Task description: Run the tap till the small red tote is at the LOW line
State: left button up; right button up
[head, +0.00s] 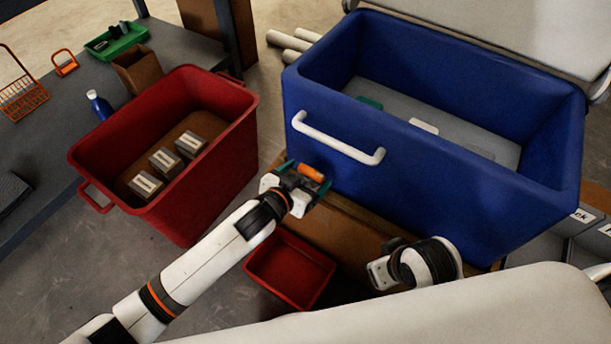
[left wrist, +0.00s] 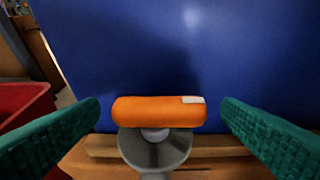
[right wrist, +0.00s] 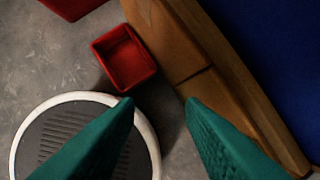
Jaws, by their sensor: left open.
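The small red tote (head: 290,271) stands on the floor below the blue tank; it also shows in the right wrist view (right wrist: 124,57). I see no liquid or LOW line in it. The orange tap handle (head: 311,172) sits on a grey stem at the blue tank's front. In the left wrist view the handle (left wrist: 158,111) lies crosswise between my left gripper's green fingers, with a gap on each side. My left gripper (head: 304,179) is open. My right gripper (right wrist: 160,102) is open and empty, with the small tote beyond its fingertips; its fingers are hidden in the head view.
The large blue tank (head: 400,190) has a white bar handle (head: 338,139) and stands on a wooden base (right wrist: 180,45). A larger red tote (head: 185,215) holds several grey blocks. A grey bench (head: 60,130) is at left. A round white-rimmed part shows in the right wrist view.

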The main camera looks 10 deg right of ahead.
pick_arm(q)
jog(key=shift+c, duration=0.4)
jog(key=c, duration=0.9)
